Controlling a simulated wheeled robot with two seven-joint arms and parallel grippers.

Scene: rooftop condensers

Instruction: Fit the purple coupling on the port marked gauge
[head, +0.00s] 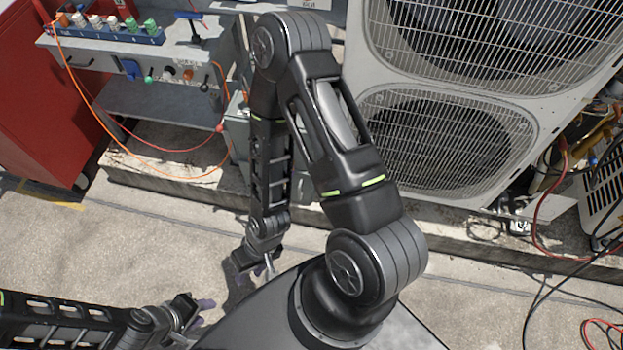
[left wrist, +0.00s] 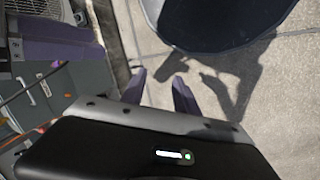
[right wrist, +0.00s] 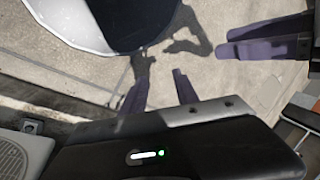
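I cannot make out a purple coupling in any view. A blue numbered rack (head: 108,32) on the bench at the upper left of the head view holds several small orange, white and green fittings. Below it, the bench's front panel (head: 110,66) carries several ports and plugs in blue, green, white, orange and black. Their labels are too small to read, so I cannot tell which is marked gauge. My left gripper (head: 196,308) and right gripper (head: 268,264) are low over the floor near my base, far from the bench. Both have spread purple fingers with nothing between them in the wrist views.
A red cabinet (head: 50,95) stands left of the bench. Large white condenser units (head: 357,60) with fan grilles fill the upper right. An orange hose (head: 92,110) loops below the panel. Black and red cables lie at the lower right. The concrete floor (head: 140,245) ahead is clear.

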